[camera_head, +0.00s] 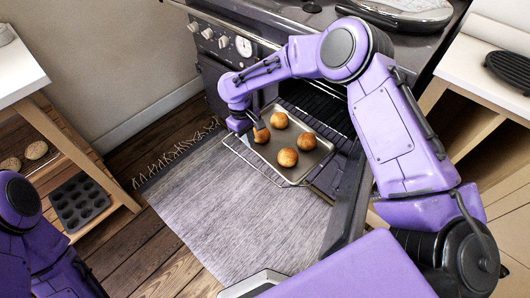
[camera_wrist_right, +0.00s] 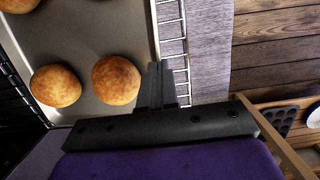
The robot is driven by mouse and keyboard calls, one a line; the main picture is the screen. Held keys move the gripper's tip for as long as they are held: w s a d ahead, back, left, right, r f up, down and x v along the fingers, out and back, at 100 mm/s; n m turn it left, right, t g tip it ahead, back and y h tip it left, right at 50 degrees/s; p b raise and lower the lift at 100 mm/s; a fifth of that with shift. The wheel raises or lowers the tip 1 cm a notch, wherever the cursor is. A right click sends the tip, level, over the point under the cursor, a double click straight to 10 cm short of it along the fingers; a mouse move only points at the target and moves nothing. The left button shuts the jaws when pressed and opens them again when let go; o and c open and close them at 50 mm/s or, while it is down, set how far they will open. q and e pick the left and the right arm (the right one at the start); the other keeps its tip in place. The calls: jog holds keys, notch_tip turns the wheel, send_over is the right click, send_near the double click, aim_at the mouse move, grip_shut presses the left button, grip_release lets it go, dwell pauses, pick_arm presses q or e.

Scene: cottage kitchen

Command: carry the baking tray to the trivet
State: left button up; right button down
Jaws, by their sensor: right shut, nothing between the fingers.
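The grey baking tray (camera_head: 283,140) with several browned buns sits on a wire rack pulled out from the open oven. It also fills the upper left of the right wrist view (camera_wrist_right: 95,28). My right gripper (camera_head: 257,121) is over the tray's left edge, beside a bun. In the wrist view its fingers (camera_wrist_right: 157,84) are shut together and empty, close to the tray's rim; I cannot tell whether they touch it. A dark ridged slab, probably the trivet (camera_head: 510,69), lies on the right counter. My left gripper is out of view.
The oven rack (camera_head: 255,166) juts out over a grey rug (camera_head: 225,205). The stove (camera_head: 285,18) has knobs along its front. A muffin tin (camera_head: 79,203) stands on a low shelf at left. The right counter (camera_head: 468,62) has bare room beside the dark slab.

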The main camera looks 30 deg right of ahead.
aim_at(265, 159)
jog(key=s+d, duration=0.1)
jog(key=s, duration=0.3)
jog(key=s+d+f, duration=0.1)
jog(key=s, duration=0.1)
jog(key=shift+s+d, duration=0.3)
jog(key=shift+d, duration=0.05)
jog(key=shift+f+p, duration=0.15)
jog(key=shift+p, duration=0.2)
jog(key=shift+f, duration=0.15)
jog(key=shift+s, duration=0.1)
